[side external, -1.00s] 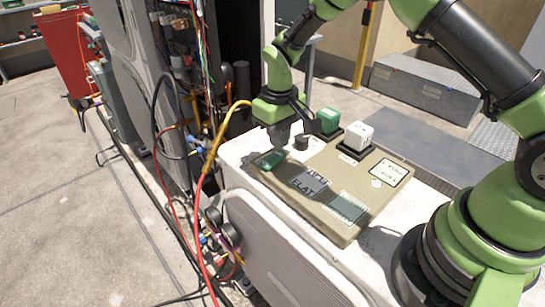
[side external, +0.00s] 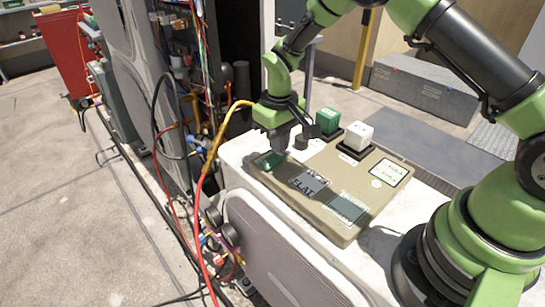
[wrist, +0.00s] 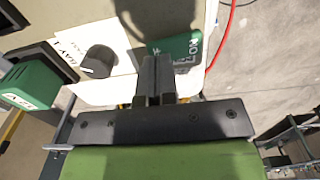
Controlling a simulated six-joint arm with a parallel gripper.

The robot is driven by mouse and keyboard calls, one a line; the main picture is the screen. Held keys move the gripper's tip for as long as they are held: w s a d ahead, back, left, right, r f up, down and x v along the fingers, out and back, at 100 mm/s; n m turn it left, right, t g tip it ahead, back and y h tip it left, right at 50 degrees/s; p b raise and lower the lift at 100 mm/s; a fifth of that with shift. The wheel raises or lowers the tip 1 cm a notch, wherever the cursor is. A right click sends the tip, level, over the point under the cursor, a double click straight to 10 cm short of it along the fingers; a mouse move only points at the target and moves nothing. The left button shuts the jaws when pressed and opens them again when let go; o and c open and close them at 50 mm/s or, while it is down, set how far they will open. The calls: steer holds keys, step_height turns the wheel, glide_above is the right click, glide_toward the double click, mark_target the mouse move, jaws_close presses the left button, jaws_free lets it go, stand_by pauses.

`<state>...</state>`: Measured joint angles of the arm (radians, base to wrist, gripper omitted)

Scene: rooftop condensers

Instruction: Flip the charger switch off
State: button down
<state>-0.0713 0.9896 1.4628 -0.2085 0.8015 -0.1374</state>
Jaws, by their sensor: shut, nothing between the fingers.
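A tan control panel (side external: 330,215) lies on the white unit. At its far left end is a green switch (side external: 266,161), which I take as the charger switch. In the wrist view the green switch (wrist: 186,46) shows ON lettering at its right and part of other lettering at its left. My gripper (side external: 281,151) is shut and empty, pointing down just over the switch. In the wrist view the shut fingers (wrist: 157,66) overlap the switch's near left part. I cannot tell whether they touch it or which way it is tilted.
A dark round knob (wrist: 98,61) stands beside the fingers. A green block (side external: 328,120) and a white block (side external: 359,135) sit along the panel's back edge. A yellow and red hose (side external: 208,165) runs close to the panel's left end.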

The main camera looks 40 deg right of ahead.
steer(key=shift+f, duration=0.8)
steer(key=shift+r, duration=3.55)
steer(key=shift+r, duration=0.15)
steer(key=s+r+m+t+y, duration=0.15)
steer(key=s+r, duration=0.25)
steer(key=r, duration=0.4)
steer(key=s+r+m+t+h, duration=0.1)
steer(key=s+r+t, duration=0.1)
steer(key=s+r, duration=0.35)
steer(key=s+r+m+t+y, duration=0.1)
steer(key=s+r+t, duration=0.2)
steer(key=s, duration=1)
step_height(320, 180, up, 2)
steer(key=shift+s+r+t, duration=0.2)
steer(key=shift+s+t, duration=0.15)
